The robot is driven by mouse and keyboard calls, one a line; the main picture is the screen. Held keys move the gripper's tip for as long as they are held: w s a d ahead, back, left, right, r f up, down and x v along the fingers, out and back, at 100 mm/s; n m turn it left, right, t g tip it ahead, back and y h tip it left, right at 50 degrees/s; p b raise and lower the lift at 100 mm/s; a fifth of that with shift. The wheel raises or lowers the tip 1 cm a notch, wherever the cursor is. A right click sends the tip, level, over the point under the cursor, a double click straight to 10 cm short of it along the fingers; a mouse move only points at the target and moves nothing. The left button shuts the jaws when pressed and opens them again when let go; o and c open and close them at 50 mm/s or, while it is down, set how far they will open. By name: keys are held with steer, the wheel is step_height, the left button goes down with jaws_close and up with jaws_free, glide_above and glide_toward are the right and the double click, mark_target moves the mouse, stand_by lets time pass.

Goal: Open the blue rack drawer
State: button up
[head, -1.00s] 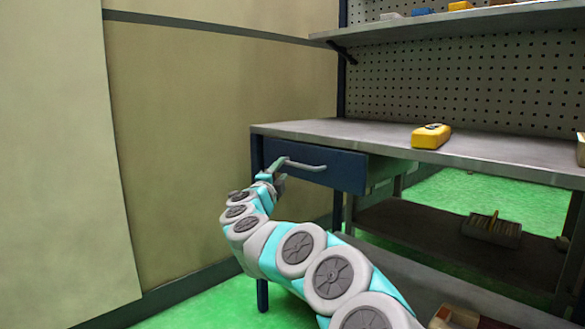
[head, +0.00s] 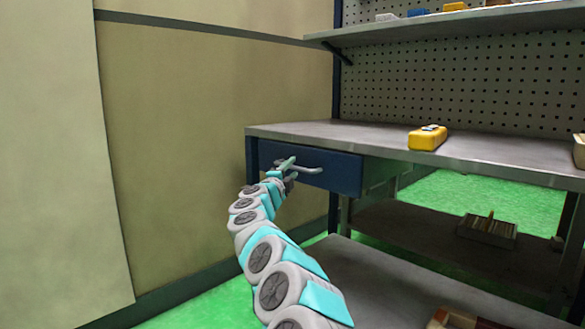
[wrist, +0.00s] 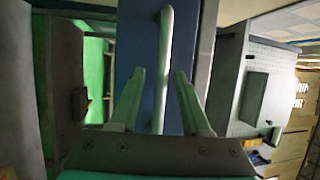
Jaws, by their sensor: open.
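The blue drawer (head: 335,173) sits under the left end of the grey workbench top and looks closed. Its pale bar handle (head: 308,169) runs across the front. My gripper (head: 290,166) is at the left part of the handle. In the wrist view the handle (wrist: 166,60) stands upright in the picture against the blue drawer front (wrist: 140,45). My gripper (wrist: 158,80) is open there, with one finger on each side of the handle and a gap to each. Whether the handle lies fully between the fingertips in depth is hard to tell.
A yellow device (head: 427,138) lies on the workbench top (head: 385,136). A lower shelf (head: 440,232) holds a small box of items (head: 487,230). A beige wall (head: 215,140) stands close on the left. The green floor (head: 200,305) in front of the wall is clear.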

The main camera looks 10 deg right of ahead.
steer(key=shift+w+d+r, duration=0.2)
steer(key=shift+w+d, duration=0.1)
steer(key=shift+w, duration=0.2)
jaws_close()
steer(key=shift+f, duration=0.1)
stand_by(1.2)
